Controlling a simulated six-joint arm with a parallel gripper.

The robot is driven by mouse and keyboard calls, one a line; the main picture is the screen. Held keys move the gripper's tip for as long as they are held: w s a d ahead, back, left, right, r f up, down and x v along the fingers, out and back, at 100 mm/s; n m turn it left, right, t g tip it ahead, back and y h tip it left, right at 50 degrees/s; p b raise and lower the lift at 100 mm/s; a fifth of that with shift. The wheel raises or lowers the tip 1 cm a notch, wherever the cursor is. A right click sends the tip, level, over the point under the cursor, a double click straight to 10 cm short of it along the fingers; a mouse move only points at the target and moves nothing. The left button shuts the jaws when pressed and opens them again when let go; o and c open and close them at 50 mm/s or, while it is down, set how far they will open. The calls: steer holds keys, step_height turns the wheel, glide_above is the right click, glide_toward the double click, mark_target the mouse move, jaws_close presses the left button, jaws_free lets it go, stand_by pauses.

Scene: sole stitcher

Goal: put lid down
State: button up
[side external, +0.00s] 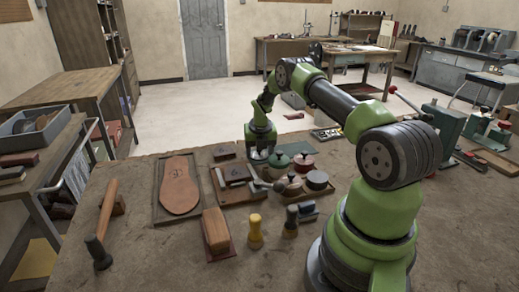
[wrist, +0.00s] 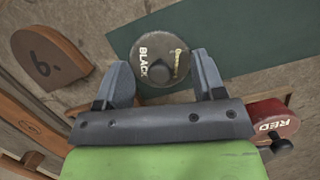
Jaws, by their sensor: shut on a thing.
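A round dark lid or lidded tin marked BLACK (wrist: 150,42) with a centre knob sits between the fingers of my gripper (wrist: 161,72) in the wrist view. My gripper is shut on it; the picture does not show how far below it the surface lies. The held lid is not clear in that view. A red-topped tin marked RED (wrist: 280,112) lies right of my gripper in the wrist view, and a red tin (side external: 303,161) shows in the side view.
A brown sole (side external: 179,185) lies in a frame left of my gripper. A dark green sheet (wrist: 245,30) shows in the wrist view.

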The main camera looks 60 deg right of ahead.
steer(key=o, duration=0.9)
steer(key=shift+o, duration=0.2)
steer(key=s+a+r+m+t, duration=0.1)
steer(key=a+r+m, duration=0.3)
steer(key=r, duration=0.6)
steer(key=a+r+m, duration=0.2)
steer(key=a+r, duration=0.4)
steer(key=r, duration=0.5)
steer(key=s+a+r+m+t+y, duration=0.15)
steer(key=s+a+r+m, duration=0.35)
steer(key=a+r+m, duration=0.55)
steer(key=s+a+m+t+y, duration=0.3)
steer(key=s+a+m, duration=0.9)
steer(key=s+a, duration=0.1)
steer(key=shift+s+f, duration=0.45)
steer(key=shift+s, duration=0.1)
